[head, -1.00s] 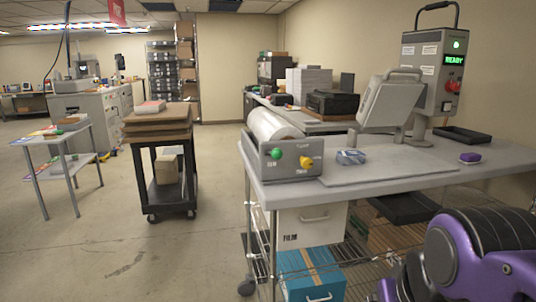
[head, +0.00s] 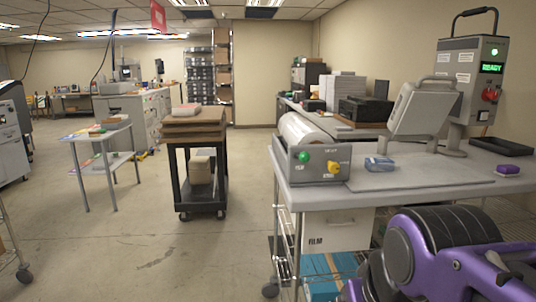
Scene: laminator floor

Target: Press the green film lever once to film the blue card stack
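The green film lever (head: 303,156) is a round green knob on the front of the grey film dispenser (head: 316,173), at the left end of the grey worktable. A yellow knob (head: 334,168) sits to its right. A white film roll (head: 300,130) lies on the dispenser. The blue card stack (head: 379,164) is a small wrapped-looking pack on the table, right of the dispenser. My purple arm fills the lower right, in front of the table. My gripper is not in view.
A laminating press (head: 422,107) with a raised lid and a control tower (head: 476,80) reading READY stands on the table. A purple block (head: 507,169) and black tray (head: 500,146) lie at right. A black cart (head: 199,169) stands left; open floor lies between.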

